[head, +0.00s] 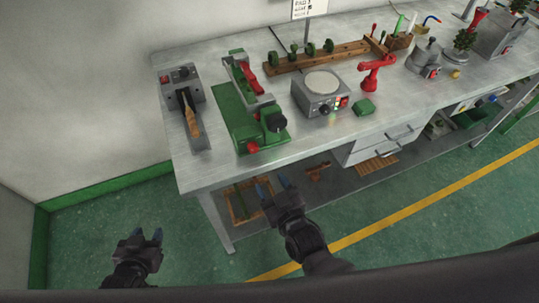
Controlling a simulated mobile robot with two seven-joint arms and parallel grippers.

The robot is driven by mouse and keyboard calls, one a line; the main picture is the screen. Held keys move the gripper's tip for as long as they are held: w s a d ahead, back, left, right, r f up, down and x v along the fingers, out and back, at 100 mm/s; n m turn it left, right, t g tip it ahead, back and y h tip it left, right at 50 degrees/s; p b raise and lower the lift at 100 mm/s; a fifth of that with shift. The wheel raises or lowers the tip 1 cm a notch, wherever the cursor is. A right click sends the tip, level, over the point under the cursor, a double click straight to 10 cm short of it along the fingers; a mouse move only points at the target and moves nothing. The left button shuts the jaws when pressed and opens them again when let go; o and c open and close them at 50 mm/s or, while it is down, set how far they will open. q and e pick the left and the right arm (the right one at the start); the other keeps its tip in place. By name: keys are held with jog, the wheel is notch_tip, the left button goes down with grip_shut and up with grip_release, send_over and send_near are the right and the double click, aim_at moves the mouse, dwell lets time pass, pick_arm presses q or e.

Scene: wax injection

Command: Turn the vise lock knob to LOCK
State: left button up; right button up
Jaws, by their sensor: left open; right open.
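A green machine that looks like the vise (233,113) stands near the left end of the grey bench, with a grey bar and a red handle (248,78) on top. A black knob (276,122) sits at its front right and a red knob (252,147) at its front left. I cannot tell which is the lock knob, and no LOCK marking is readable. My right gripper (273,188) is open and empty in front of the bench edge, apart from the vise. My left gripper (148,236) is open and empty over the floor, further left.
A grey unit with a wooden-handled tool (192,122) stands left of the vise. A round-plate device (322,92), a red clamp-like tool (376,70) and a wooden rack (320,57) stand to the right. The front bench edge lies between my grippers and the vise.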

aim_at(255, 151)
jog(key=shift+n+t, duration=0.4)
jog(key=x, duration=0.9)
jog(key=shift+w+d+r, duration=0.1)
jog(key=shift+d+r, duration=0.05)
jog(key=shift+r, duration=0.25)
jog(key=shift+w+a, duration=0.3)
jog(key=shift+w, duration=0.4)
jog(key=c, duration=0.9)
